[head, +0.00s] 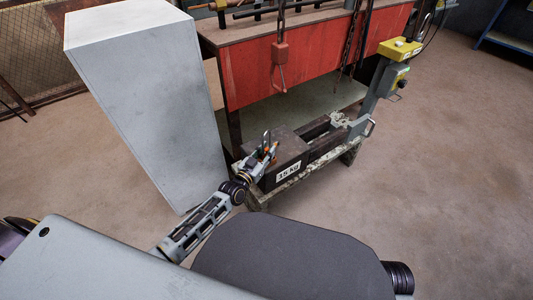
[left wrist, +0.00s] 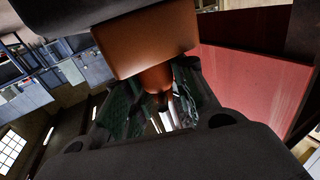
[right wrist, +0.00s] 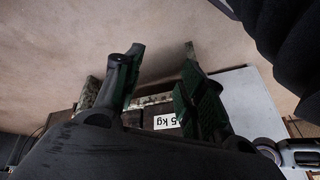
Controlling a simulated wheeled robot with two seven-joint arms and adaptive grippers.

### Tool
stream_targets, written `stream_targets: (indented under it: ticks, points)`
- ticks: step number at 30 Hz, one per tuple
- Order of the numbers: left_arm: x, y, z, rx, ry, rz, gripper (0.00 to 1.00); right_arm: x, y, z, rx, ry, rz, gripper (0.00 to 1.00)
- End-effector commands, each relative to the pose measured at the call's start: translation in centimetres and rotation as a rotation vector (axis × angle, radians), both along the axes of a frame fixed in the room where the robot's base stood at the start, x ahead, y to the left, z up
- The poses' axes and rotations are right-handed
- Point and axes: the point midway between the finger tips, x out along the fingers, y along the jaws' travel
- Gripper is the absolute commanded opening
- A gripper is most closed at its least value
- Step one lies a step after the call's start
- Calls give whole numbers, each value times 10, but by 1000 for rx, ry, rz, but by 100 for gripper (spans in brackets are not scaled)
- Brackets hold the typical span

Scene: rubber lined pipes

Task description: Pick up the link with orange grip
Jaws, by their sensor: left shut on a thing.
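The link with the orange grip (left wrist: 150,45) fills the upper middle of the left wrist view as an orange-brown block with a round stem below it. My left gripper (left wrist: 155,105) is shut on it, with the green-padded fingers on either side of the stem. In the head view my left gripper (head: 264,156) is at the left end of the dark weight block, with small orange parts and a metal loop at its tip. The link's lower end is hidden there. My right gripper (right wrist: 162,50) shows in its own wrist view with fingers apart and nothing between them.
A dark block (head: 285,156) labelled 15 kg rests on a low metal frame (head: 318,165). A tall pale cabinet (head: 150,100) stands close on the left. A red-fronted workbench (head: 310,60) is behind. A post with a yellow-topped control box (head: 398,50) rises on the right. The right floor is clear.

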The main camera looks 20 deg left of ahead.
Motion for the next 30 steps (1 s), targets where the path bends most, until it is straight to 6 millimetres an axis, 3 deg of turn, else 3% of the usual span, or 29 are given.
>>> stream_targets:
  ticks: [3,17,30]
  points:
    - [0,0,1,0,-1,0,0,0,0,0,0,0,0,40]
    - [0,0,8,-1,-3,1,0,-3,-2,3,-9,17,3,40]
    - [0,0,44,-1,-2,0,0,-7,-13,46,-66,57,11,40]
